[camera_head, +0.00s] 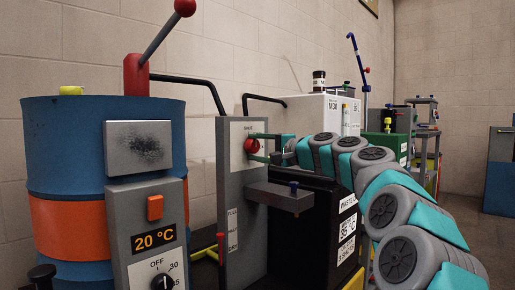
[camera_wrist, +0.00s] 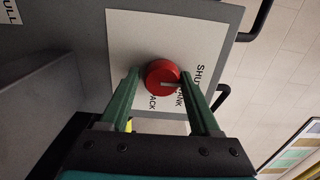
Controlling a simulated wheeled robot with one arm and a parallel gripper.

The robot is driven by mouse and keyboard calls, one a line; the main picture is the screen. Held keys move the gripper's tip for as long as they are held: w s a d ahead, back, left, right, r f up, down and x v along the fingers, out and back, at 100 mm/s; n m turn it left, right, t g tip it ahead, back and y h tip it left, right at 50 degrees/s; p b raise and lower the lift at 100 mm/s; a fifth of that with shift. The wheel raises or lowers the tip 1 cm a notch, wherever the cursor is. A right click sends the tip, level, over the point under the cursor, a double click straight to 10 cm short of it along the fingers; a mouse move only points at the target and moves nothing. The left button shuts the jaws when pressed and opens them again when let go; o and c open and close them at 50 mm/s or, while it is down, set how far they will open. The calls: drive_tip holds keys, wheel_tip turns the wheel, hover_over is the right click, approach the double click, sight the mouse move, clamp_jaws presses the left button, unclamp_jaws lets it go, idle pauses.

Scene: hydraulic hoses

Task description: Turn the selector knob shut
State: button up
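The selector knob (camera_wrist: 161,72) is red and round, with a pale pointer mark across its lower right part in the wrist view. It sits on a white label plate (camera_wrist: 124,36) with "SHUT" and other words partly hidden by the knob and fingers. In the head view the knob (camera_head: 250,146) is on the upper front of a grey upright panel (camera_head: 232,180). My gripper (camera_wrist: 161,76) has its two green fingers on either side of the knob. A small gap shows between each finger and the knob, so it looks open around it.
A grey shelf (camera_head: 280,198) juts from the panel below my gripper. A blue and orange drum (camera_head: 70,215) with a grey control box (camera_head: 145,215) stands at the left. Black pipe handles (camera_head: 262,98) lie behind the panel. A white tank (camera_head: 315,112) stands further back.

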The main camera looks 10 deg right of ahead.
drive_tip(key=shift+o, duration=1.3)
drive_tip(key=shift+r, duration=0.1)
drive_tip(key=v, duration=0.7)
drive_tip(key=shift+s+d, duration=0.25)
drive_tip(key=shift+s, duration=0.05)
drive_tip(key=shift+a+p, duration=0.1)
drive_tip(key=shift+p, duration=0.2)
